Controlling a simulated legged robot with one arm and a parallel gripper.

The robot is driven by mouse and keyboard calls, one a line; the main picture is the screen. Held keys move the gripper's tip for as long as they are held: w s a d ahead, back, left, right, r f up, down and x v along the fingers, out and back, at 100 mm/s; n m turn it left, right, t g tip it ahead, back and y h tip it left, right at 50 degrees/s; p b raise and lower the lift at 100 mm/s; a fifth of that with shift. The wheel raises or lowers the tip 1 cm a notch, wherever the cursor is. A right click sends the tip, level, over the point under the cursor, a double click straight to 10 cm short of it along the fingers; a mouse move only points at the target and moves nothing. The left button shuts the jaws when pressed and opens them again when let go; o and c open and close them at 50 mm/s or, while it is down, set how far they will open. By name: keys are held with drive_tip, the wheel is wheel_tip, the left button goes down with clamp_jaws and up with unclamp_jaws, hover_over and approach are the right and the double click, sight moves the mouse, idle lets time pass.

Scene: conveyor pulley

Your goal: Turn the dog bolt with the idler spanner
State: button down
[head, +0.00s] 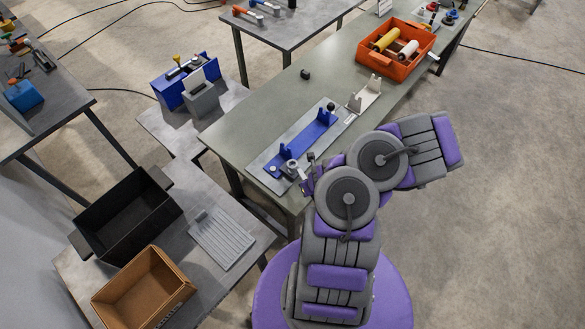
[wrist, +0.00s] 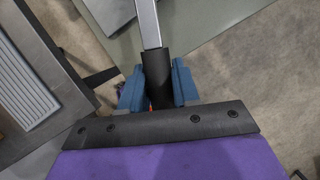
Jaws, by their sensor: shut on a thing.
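In the wrist view my gripper (wrist: 158,84) has its blue jaws shut on the black handle of the idler spanner (wrist: 148,22). Its bare metal shaft runs up and out of the picture, so its head is hidden there. In the head view my gripper (head: 307,184) is at the near end of the grey plate (head: 263,161) with the blue bracket (head: 308,138). A round grey fitting (head: 291,166) sits at that end, close to my gripper. I cannot tell which part is the dog bolt, or whether the spanner touches it.
An orange crate (head: 428,45) with rollers stands at the bench's far end. A small black block (head: 305,74) lies on the green bench. A black bin (head: 125,232) and a cardboard box (head: 103,298) stand on the lower left table.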

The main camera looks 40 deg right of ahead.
drive_tip(key=shift+r+p, duration=3.3)
drive_tip(key=shift+r, duration=0.6)
